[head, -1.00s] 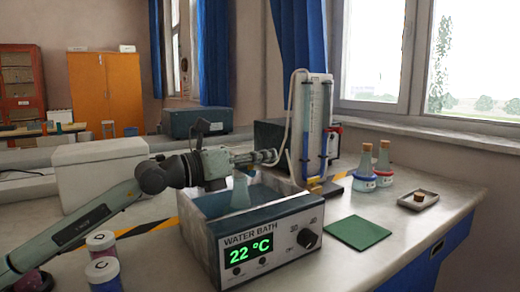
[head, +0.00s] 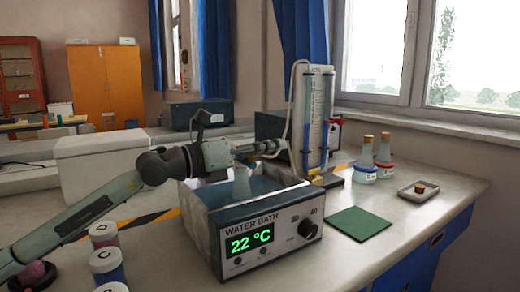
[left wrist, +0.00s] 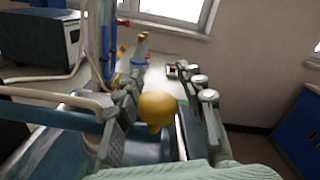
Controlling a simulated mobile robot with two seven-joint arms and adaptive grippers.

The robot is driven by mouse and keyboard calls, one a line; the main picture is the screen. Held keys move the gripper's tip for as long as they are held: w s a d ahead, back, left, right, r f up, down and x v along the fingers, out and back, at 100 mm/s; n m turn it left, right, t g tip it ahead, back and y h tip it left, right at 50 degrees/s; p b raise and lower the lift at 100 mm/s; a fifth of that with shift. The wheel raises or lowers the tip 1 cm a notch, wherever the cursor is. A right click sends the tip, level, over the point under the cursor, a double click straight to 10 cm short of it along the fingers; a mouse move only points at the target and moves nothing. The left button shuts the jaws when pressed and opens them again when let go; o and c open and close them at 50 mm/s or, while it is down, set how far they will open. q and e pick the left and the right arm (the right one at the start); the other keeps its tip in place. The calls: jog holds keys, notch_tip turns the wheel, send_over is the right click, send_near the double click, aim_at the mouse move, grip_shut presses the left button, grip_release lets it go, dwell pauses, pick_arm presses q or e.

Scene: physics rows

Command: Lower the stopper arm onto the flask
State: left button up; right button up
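My left gripper (head: 272,147) is above and slightly right of the flask's neck in the head view. In the left wrist view, a yellow knob (left wrist: 158,106) lies between the two spread fingers of my left gripper (left wrist: 160,122). Whether both pads touch the knob is unclear. The knob may belong to the stopper arm; the rest of that arm is not clearly visible, and the knob is hidden in the head view. My right gripper is out of view.
A tubing stand (head: 318,120) rises behind the bath. Two stoppered flasks (head: 366,172) (head: 385,168) and a small tray with a cork (head: 402,194) stand to the right. A green mat (head: 358,224) lies on clear bench. Lidded jars (head: 105,262) stand at front left.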

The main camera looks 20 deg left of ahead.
pick_arm(q)
jog(key=v, duration=1.2)
dwell(0.5)
